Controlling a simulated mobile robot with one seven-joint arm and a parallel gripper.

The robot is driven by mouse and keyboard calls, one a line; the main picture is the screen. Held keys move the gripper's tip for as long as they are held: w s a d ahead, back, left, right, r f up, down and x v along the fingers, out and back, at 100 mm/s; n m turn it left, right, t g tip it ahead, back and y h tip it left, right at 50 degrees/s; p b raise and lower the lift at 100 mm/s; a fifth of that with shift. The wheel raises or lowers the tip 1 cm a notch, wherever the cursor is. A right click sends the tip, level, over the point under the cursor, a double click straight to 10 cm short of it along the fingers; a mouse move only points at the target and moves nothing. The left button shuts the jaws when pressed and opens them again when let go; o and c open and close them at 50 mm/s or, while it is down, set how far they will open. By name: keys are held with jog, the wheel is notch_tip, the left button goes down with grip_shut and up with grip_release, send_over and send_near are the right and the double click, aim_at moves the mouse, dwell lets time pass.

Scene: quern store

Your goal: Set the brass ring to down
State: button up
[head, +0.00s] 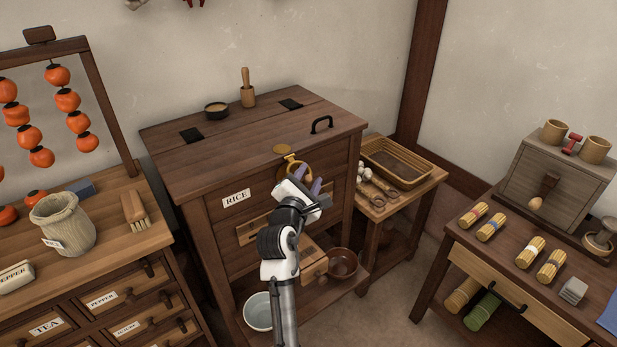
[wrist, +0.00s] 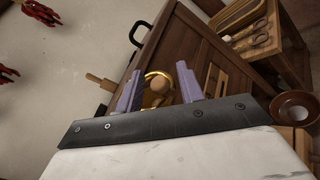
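The brass ring (head: 292,161) is at the top front edge of the RICE chest (head: 265,183), below a round brass plate (head: 283,149). Its lower part is partly hidden by my gripper (head: 312,183) in the head view. In the wrist view the ring (wrist: 149,76) shows beyond and between the two purple fingers of my gripper (wrist: 160,70), with a round wooden knob (wrist: 158,86) seen within it. The fingers are apart, with nothing seen clamped between them. I cannot tell whether either finger touches the ring.
A side table with a basket (head: 398,162) stands right.

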grip_shut()
jog(key=shift+f, duration=0.15)
jog(key=f+m+b, duration=0.1)
jog(key=b, duration=0.2)
jog(key=f+t+b, duration=0.1)
jog(key=b, duration=0.2)
jog(key=shift+w+a+f+m+h, duration=0.15)
jog(key=shift+w+a+m+h, duration=0.05)
jog(key=shift+m+h, duration=0.2)
jog(key=w+a+f+m+t+h+b, duration=0.2)
jog(key=m+h+b, duration=0.5)
jog(key=b, duration=2.1)
notch_tip(320, 180, down, 2)
jog(key=w+a+m, duration=0.1)
jog(key=w+m, duration=0.1)
jog(key=m, duration=0.2)
jog(key=shift+m, duration=0.3)
jog(key=shift+r+m+b, duration=0.15)
jog(key=shift+m+b, duration=0.15)
jog(key=shift+b, duration=0.15)
